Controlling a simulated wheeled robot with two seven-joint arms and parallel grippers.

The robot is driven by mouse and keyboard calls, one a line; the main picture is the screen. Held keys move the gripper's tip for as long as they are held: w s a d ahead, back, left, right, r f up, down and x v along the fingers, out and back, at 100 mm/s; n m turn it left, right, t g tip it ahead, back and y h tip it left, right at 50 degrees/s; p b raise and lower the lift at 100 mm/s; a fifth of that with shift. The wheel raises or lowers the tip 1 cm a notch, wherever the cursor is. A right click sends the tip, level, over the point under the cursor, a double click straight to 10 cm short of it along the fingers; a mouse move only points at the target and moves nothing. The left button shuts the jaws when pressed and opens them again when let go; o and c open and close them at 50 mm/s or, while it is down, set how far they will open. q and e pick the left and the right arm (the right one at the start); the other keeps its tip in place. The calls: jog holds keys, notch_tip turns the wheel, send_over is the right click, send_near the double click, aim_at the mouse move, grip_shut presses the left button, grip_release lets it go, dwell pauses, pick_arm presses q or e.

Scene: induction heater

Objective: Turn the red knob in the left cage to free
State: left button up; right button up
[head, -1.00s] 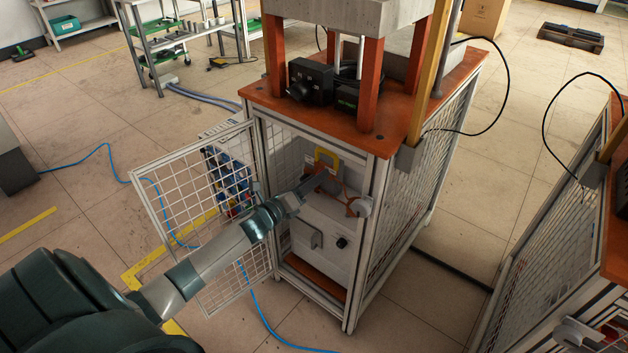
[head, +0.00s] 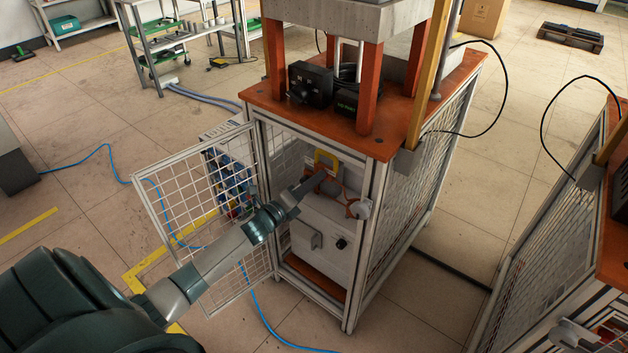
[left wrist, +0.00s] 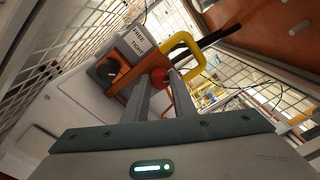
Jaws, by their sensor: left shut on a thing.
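The red knob (left wrist: 159,79) shows in the left wrist view between the two fingers of my left gripper (left wrist: 161,86), which is shut on it. The knob sits beside an orange bracket (left wrist: 135,75) and a yellow handle (left wrist: 188,50). A label plate (left wrist: 136,38) above reads FREE and TIGHT. In the head view my left gripper (head: 318,180) reaches through the open front of the left cage (head: 357,290), just below the yellow handle (head: 326,160). The gripper hides the knob there. My right gripper is not in view.
The mesh door (head: 205,220) of the left cage stands open to the left. A white box (head: 325,240) with a black knob (head: 341,243) is inside the cage. A second cage (head: 540,250) stands at the right. A blue cable (head: 262,315) lies on the floor.

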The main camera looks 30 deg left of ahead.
pick_arm(q)
jog(key=n+p, duration=0.2)
jog(key=n, duration=0.5)
jog(key=n+y+p, duration=0.1)
jog(key=n+p, duration=0.2)
jog(key=n, duration=0.5)
jog(key=shift+f+n+t, duration=0.2)
jog(key=shift+n+t, duration=0.1)
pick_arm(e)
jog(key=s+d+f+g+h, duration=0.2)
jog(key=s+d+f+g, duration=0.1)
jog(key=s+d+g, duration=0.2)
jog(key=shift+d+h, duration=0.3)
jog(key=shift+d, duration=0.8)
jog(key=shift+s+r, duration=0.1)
pick_arm(q)
jog(key=o, duration=1.1)
jog(key=shift+c, duration=0.2)
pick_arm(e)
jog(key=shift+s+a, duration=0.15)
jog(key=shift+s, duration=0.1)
pick_arm(q)
jog(key=shift+s, duration=0.2)
